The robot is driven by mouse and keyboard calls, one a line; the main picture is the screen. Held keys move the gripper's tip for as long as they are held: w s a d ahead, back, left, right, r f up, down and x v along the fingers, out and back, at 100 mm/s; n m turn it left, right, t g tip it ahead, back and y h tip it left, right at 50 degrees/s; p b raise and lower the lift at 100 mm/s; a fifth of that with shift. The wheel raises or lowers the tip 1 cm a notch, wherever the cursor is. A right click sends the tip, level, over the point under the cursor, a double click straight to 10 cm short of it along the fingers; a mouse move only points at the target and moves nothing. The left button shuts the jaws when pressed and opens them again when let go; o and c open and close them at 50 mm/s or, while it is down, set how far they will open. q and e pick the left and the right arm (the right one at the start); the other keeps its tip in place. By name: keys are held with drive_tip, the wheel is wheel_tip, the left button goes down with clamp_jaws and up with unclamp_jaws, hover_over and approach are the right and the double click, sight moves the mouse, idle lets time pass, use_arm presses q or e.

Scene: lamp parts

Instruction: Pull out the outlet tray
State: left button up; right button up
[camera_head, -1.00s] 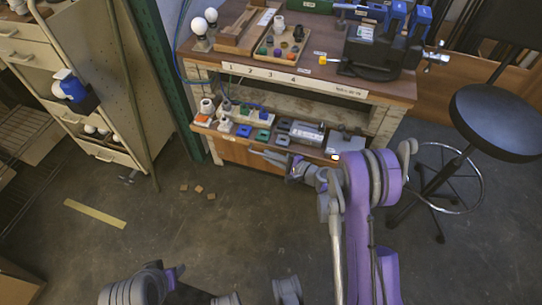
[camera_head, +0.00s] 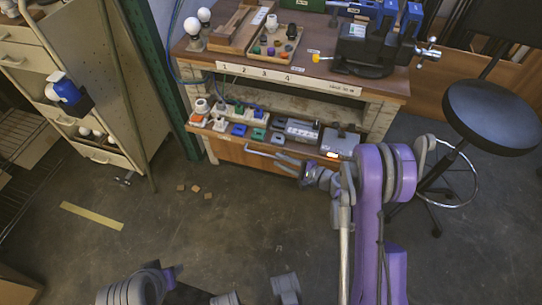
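The outlet tray (camera_head: 232,152) is a low shelf with an orange-brown front under the workbench, holding several sockets and switches. A pale bar handle (camera_head: 262,153) runs along its front. My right gripper (camera_head: 285,162) is at the right part of the handle, close to the tray front. It is small, and its wrist partly hides the fingers. I cannot tell whether they touch or enclose the bar. My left arm (camera_head: 138,288) shows at the bottom left, with its gripper out of view.
The workbench (camera_head: 300,78) above carries bulbs, wooden trays and a vise. A black stool (camera_head: 490,115) stands at right, near my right arm. A beige cabinet (camera_head: 125,75) is at left. The floor (camera_head: 235,225) before the tray is mostly clear, with small wooden pieces.

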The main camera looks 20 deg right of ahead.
drive_tip(key=v, duration=0.4)
drive_tip(key=shift+s, duration=0.1)
idle(0.5)
